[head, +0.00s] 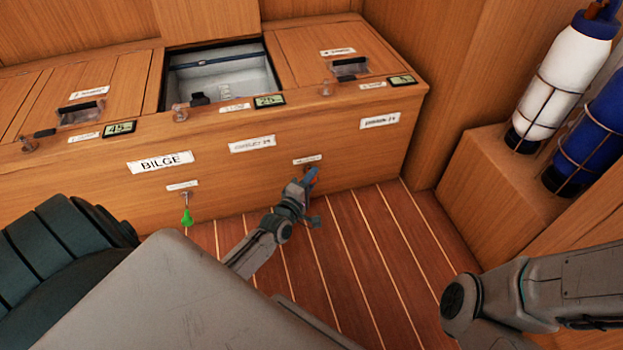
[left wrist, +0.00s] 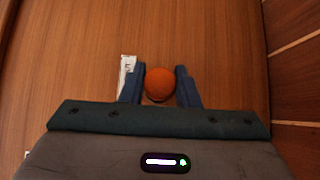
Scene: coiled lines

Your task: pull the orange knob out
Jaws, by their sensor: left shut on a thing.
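The orange knob (left wrist: 160,84) is round and sits between the two blue fingers of my left gripper (left wrist: 160,88) in the left wrist view. The left gripper is shut on it, in front of the wooden locker face. In the head view my left gripper (head: 311,178) reaches the lower right part of the locker front (head: 350,150), and only a sliver of orange shows at its fingers. My right arm shows at the lower right of the head view, but its gripper is out of view.
A green knob (head: 187,217) hangs below a small label left of my left gripper. An open hatch (head: 222,78) is in the locker top. White and blue bottles (head: 562,80) stand in wire holders at the right. The plank floor (head: 370,240) is clear.

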